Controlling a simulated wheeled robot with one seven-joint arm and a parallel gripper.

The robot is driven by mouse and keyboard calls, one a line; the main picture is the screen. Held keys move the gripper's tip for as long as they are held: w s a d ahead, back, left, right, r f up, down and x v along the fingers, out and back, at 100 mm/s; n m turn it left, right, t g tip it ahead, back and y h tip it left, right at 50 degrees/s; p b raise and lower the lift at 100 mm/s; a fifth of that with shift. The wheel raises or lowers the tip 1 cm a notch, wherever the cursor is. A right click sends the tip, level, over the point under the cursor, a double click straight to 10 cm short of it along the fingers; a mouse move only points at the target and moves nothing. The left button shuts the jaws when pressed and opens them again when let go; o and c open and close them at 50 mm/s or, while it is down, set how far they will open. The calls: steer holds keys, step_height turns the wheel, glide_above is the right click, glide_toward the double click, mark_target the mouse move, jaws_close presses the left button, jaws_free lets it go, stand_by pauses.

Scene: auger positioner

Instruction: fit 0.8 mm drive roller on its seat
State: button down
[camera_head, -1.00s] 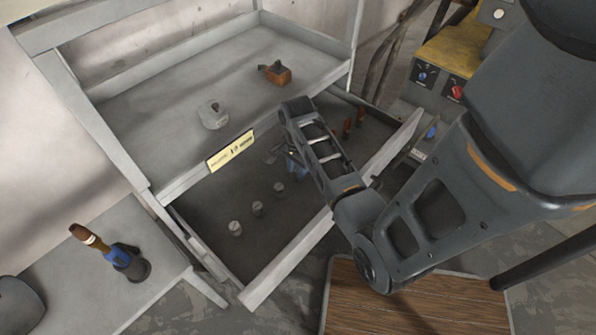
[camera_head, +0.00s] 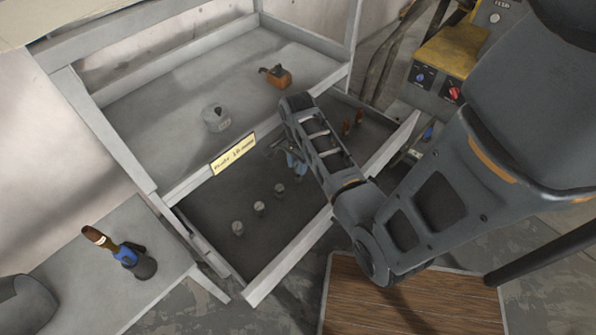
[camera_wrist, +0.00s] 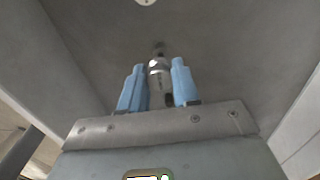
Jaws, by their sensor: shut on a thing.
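In the wrist view the two blue fingers of my gripper (camera_wrist: 159,82) are shut on a small pale metal cylinder (camera_wrist: 158,72), which looks like a drive roller; its size marking cannot be read. A small dark feature (camera_wrist: 158,46) shows just beyond it; whether the two touch cannot be told. In the head view my gripper (camera_head: 295,163) is low inside the open drawer (camera_head: 205,212), partly hidden by my arm. Several small light cylinders, such as one in front (camera_head: 238,228), stand in a row in the drawer, left of my gripper.
A yellow label (camera_head: 233,153) is on the shelf's front edge above the drawer. A grey round part (camera_head: 216,117) and an orange tool (camera_head: 276,76) sit on the shelf. Small orange-brown pieces (camera_head: 346,128) stand in the drawer's right end.

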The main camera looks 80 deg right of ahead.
steer(key=shift+r+p, duration=1.3)
